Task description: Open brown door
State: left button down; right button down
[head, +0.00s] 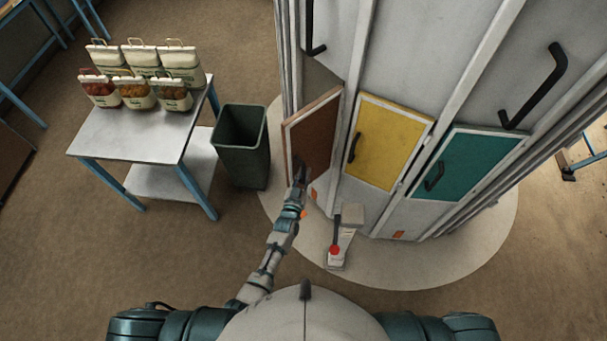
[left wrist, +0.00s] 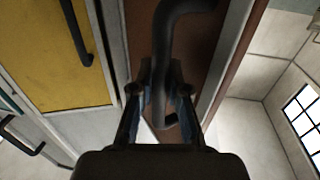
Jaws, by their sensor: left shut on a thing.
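The brown door (head: 314,134) is on the left part of the grey cabinet and stands swung partly outward, at an angle to the cabinet front. Its brown panel also shows in the left wrist view (left wrist: 205,45). My left gripper (head: 300,172) is at the door's lower part. In the left wrist view its fingers (left wrist: 160,100) are closed around the dark door handle (left wrist: 170,30). My right gripper is not in view.
A yellow door (head: 388,142) and a teal door (head: 468,163) are shut to the right. A dark bin (head: 240,145) and a table (head: 130,130) with several sacks stand left. A small device with a red knob (head: 335,252) stands in front of the cabinet.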

pick_arm(q)
jog(key=c, duration=1.1)
grip_release()
jog(key=shift+c, duration=0.2)
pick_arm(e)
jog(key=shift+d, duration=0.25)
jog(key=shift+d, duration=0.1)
pick_arm(q)
jog(key=v, duration=1.2)
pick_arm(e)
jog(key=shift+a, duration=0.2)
pick_arm(q)
jog(key=shift+f, duration=0.15)
